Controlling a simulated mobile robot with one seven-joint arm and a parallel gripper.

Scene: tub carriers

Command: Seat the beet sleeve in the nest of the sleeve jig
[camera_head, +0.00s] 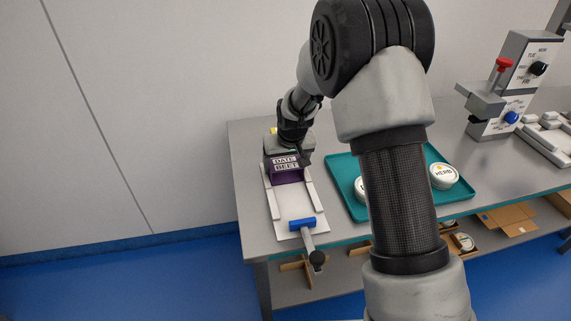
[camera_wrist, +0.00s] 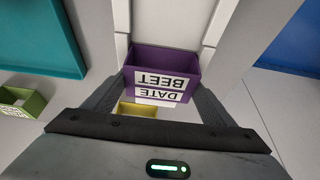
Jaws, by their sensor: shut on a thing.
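The beet sleeve (camera_head: 289,178) is a purple open box with white labels reading DATE and BEET. It also shows in the wrist view (camera_wrist: 160,57), its labels upside down there. My gripper (camera_head: 288,152) is shut on it, with a finger on each side in the wrist view. The sleeve jig (camera_head: 293,207) is a pale plate with two side rails and a blue crossbar with a black knob at the front end. The sleeve is at the far end of the rails, roughly between them. I cannot tell whether its underside touches the jig.
A teal tray (camera_head: 344,181) with white round tubs, one marked HERB (camera_head: 443,176), lies to the right. A dial machine (camera_head: 503,95) stands further right.

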